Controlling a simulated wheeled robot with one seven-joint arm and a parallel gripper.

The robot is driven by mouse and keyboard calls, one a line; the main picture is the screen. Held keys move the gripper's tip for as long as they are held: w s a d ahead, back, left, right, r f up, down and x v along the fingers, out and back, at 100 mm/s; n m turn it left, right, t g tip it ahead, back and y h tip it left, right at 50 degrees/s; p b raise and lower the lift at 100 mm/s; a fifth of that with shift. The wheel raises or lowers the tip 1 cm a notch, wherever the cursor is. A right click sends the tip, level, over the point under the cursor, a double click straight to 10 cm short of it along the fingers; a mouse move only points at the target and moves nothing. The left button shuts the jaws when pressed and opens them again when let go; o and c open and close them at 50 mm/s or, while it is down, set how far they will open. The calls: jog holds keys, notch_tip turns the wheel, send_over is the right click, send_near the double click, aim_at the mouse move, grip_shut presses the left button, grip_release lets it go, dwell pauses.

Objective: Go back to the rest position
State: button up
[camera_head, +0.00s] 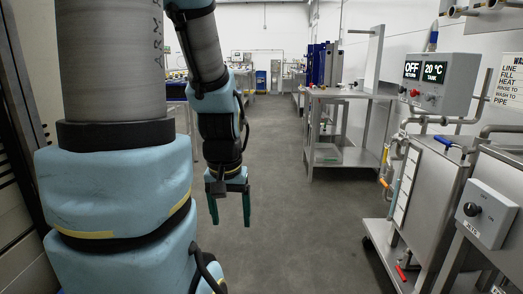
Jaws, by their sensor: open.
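My gripper (230,209) hangs from my arm just left of the middle of the view and points down over the open floor. Its two green fingers are apart and nothing shows between them. My arm comes down from the top of the view, bends at a blue-padded joint and ends in the gripper. It looks clear of the things around it. My own large grey and blue arm links fill the left part of the view and hide what stands behind them.
A steel tank cart (427,192) with a control box (439,84) reading OFF and 20 °C stands at the right. A grey box with a black knob (487,211) is nearer. A steel table (340,94) stands farther back. The grey floor (300,225) in the middle is clear.

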notch_tip(320, 180, up, 14)
jog(key=p, duration=1.3)
jog(key=shift+w+r, duration=0.15)
jog(key=shift+w, duration=0.05)
jog(key=shift+c, duration=0.2)
